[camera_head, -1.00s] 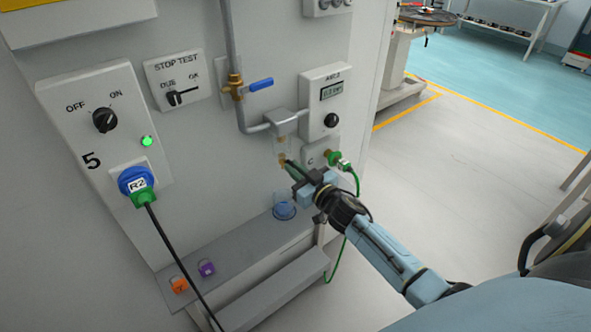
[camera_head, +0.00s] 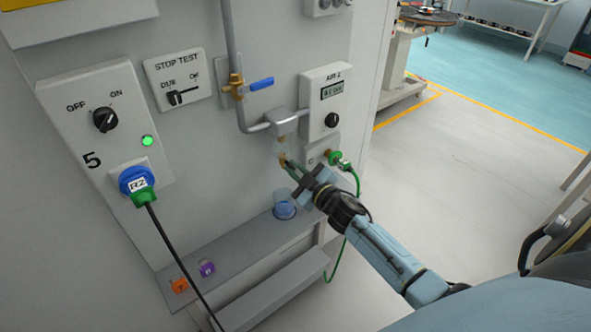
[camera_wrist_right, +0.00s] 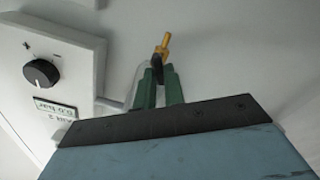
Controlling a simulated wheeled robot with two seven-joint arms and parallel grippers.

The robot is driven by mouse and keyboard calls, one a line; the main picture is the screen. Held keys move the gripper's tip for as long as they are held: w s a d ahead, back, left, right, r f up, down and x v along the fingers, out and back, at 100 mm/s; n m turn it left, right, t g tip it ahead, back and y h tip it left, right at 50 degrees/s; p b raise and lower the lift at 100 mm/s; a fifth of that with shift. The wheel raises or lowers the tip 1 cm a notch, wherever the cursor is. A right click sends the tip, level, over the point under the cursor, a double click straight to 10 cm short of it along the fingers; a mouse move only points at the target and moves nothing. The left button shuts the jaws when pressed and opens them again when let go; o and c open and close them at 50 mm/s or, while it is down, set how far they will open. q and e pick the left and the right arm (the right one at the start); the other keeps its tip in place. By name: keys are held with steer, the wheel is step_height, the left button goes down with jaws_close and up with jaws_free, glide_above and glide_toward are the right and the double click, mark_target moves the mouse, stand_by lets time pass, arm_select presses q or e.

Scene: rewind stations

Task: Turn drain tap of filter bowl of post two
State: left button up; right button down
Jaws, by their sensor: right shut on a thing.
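The filter bowl (camera_head: 281,144) is a small clear cup under a grey housing on the wall pipe, beside the AIR 2 panel. Its brass drain tap (camera_head: 283,160) is at the bottom of the bowl. My right gripper (camera_head: 288,164) reaches it from the lower right and is shut on the tap. In the right wrist view the green fingers (camera_wrist_right: 160,85) close around a dark part of the brass tap (camera_wrist_right: 163,46); the bowl is partly hidden behind them. My left gripper is not in view.
A blue clear cup (camera_head: 284,206) stands on the grey ledge (camera_head: 232,246) below the tap. Orange (camera_head: 179,286) and purple (camera_head: 207,268) padlock-like tags lie further left. The AIR 2 panel (camera_head: 326,100) and a green-fitted hose (camera_head: 340,161) are close on the right.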

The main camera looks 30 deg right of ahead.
steer(key=n, duration=0.3)
steer(key=shift+f+n, duration=0.1)
steer(key=shift+n, duration=0.3)
steer(key=n+b, duration=0.1)
steer(key=n, duration=0.1)
steer(key=shift+n, duration=1.5)
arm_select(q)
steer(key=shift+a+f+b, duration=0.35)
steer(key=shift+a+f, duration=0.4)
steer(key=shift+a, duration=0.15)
arm_select(e)
steer(key=shift+n, duration=0.4)
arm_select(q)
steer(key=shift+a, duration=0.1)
arm_select(e)
steer(key=c, duration=1.5)
jaws_free()
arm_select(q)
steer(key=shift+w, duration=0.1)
